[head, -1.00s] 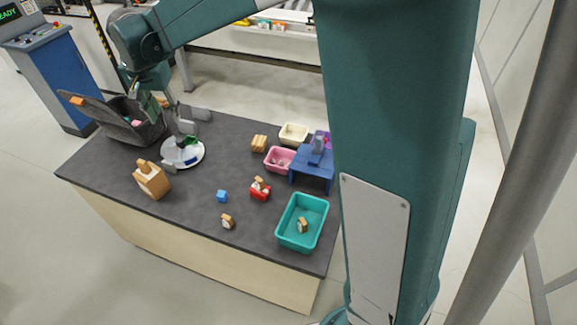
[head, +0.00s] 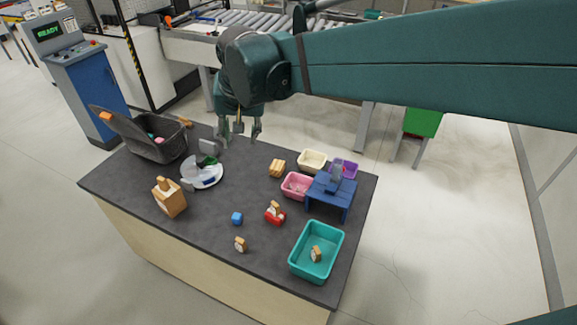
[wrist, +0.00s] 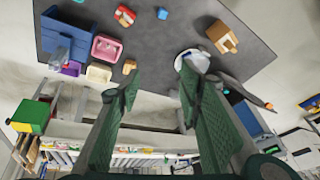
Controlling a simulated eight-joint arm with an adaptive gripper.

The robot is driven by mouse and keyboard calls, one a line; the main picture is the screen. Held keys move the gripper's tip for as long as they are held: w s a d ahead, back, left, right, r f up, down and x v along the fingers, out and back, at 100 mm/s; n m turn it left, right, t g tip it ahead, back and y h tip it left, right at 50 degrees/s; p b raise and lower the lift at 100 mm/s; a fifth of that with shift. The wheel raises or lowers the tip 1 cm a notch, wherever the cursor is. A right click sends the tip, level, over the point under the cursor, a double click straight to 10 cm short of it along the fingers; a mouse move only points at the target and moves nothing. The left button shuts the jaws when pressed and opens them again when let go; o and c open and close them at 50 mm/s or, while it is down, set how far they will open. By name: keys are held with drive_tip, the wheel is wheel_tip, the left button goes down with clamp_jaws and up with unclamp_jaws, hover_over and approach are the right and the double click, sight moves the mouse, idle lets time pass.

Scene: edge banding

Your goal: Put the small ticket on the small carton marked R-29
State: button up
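My gripper (head: 240,138) is open and empty, above the table's back edge between the white plate and a small tan block. Small tan cartons with pale faces show in the head view: one on the table front (head: 240,244), one in the teal bin (head: 316,255), one in a red holder (head: 275,209). No R-29 marking is readable, and I cannot make out which thing is the small ticket.
A white plate (head: 214,181) holds green, blue and grey pieces. A dark open-lidded basket (head: 165,148) stands behind it. The teal bin (head: 330,228), pink bin (head: 291,190), cream bin (head: 311,156), purple bin (head: 351,168) and blue stand (head: 326,188) fill the right. A blue cube (head: 237,218) lies mid-table.

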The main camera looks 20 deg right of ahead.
drive_tip(key=s+d+f+n+t, duration=0.1)
drive_tip(key=s+d+f, duration=0.1)
drive_tip(key=s, duration=0.5)
drive_tip(key=s+d+f+n, duration=0.1)
drive_tip(key=s+d+f, duration=0.1)
drive_tip(key=s+d, duration=0.3)
drive_tip(key=s+d+f+n+t, duration=0.1)
drive_tip(key=s+d+f, duration=0.1)
drive_tip(key=s, duration=0.7)
drive_tip(key=shift+s+d+t, duration=0.3)
drive_tip(key=shift+d, duration=0.6)
